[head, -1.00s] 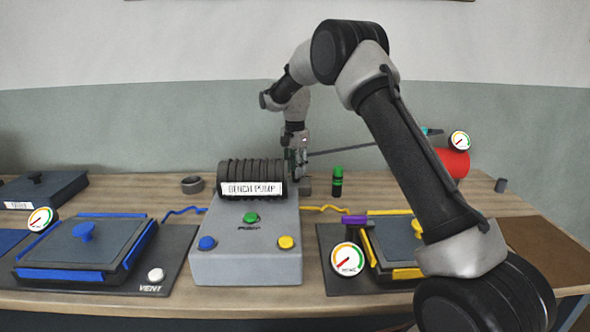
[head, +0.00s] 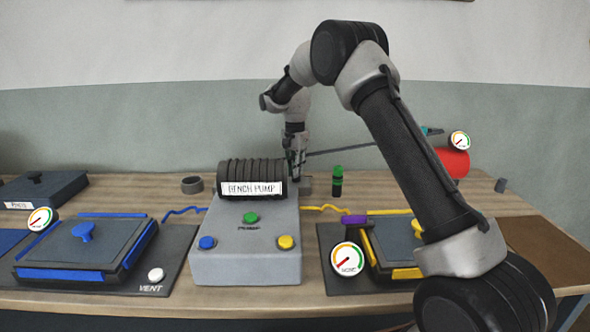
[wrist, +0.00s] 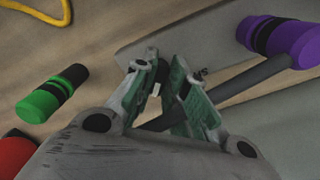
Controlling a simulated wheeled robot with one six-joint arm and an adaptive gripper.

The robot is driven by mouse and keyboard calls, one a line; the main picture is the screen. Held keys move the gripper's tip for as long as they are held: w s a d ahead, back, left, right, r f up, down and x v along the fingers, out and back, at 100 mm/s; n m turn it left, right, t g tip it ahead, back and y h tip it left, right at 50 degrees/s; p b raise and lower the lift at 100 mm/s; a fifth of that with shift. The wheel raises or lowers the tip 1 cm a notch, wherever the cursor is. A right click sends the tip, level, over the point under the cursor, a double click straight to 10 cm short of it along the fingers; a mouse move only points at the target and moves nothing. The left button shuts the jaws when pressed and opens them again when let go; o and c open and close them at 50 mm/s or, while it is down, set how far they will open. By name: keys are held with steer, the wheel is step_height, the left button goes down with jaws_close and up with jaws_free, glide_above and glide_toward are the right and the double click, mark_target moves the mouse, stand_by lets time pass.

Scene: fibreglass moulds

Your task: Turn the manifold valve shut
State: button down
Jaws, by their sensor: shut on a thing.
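The bar slants from under my palm up to a purple end with a black band (wrist: 282,40) at the upper right. In the head view my gripper (head: 297,172) points down just behind the right end of the bench pump. A thin grey rod (head: 340,149) runs right from beside it and passes behind my arm. The fingertips are partly hidden, and I cannot tell which fitting is the manifold valve.
The black bench pump (head: 229,173) stands on a grey box (head: 246,262) close to my gripper. A green-and-black cylinder (head: 337,184) stands to its right, with a red tank (head: 454,162) farther right. A yellow hose (head: 322,208) runs in front.

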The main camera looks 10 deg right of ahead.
steer(key=n, duration=0.4)
steer(key=shift+d, duration=0.1)
steer(key=n, duration=0.4)
steer(key=shift+d+n, duration=0.1)
steer(key=shift+n, duration=0.2)
steer(key=n, duration=0.4)
steer(key=shift+d, duration=0.1)
steer(key=shift+d+n, duration=0.1)
steer(key=shift+n, duration=2.2)
steer(key=c, duration=1.4)
jaws_free()
steer(key=shift+c, duration=0.2)
